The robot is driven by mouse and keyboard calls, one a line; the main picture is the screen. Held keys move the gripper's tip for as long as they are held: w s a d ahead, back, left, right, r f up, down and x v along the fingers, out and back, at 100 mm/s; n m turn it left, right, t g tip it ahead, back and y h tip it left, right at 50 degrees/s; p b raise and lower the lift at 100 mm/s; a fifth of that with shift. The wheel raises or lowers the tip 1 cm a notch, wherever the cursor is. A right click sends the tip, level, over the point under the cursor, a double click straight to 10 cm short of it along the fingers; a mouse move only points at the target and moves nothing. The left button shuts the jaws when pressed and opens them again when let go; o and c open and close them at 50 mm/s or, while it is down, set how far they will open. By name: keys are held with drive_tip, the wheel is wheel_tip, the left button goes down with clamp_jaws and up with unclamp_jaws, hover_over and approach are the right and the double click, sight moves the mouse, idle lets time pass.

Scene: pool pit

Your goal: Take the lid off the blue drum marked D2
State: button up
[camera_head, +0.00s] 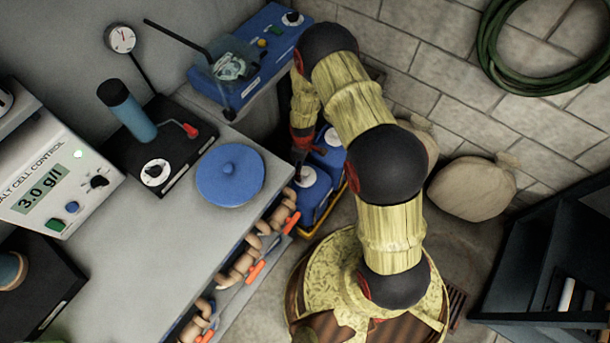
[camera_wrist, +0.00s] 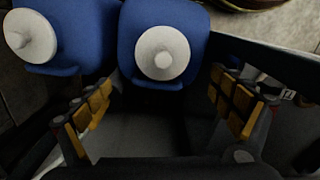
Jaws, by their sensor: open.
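Two blue drums with round white knobbed lids show in the wrist view: one in the middle (camera_wrist: 128,45), its lid (camera_wrist: 163,53) on top, and one at the left (camera_wrist: 75,35), its lid (camera_wrist: 30,36) also on. No D2 mark is legible, so I cannot tell which drum is D2. In the head view, blue drums (camera_head: 322,198) stand low beyond the bench end, partly hidden by my arm. My gripper (camera_wrist: 163,88) is open and empty, its yellow-padded fingers apart on either side of the middle drum's near side. Neither finger visibly touches the lid.
The grey bench (camera_head: 130,240) carries a blue round disc with a knob (camera_head: 229,174) and a control box (camera_head: 50,180). Hooks with orange-handled items (camera_head: 256,272) line its edge. A yellow-edged tray (camera_head: 325,212) surrounds the drums. Sacks (camera_head: 472,188) and a dark rack (camera_head: 535,265) stand right.

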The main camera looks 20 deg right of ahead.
sight(303, 173)
drive_tip(key=f+b, duration=0.1)
drive_tip(key=f, duration=0.3)
drive_tip(key=f+b, duration=0.1)
drive_tip(key=f, duration=0.2)
drive_tip(key=shift+s+b, duration=0.3)
drive_tip(key=shift+s, duration=0.05)
drive_tip(key=shift+r, duration=0.1)
drive_tip(key=shift+c, duration=0.7)
drive_tip(key=shift+s, duration=0.1)
drive_tip(key=c, duration=1.4)
drive_tip(key=shift+o, duration=0.2)
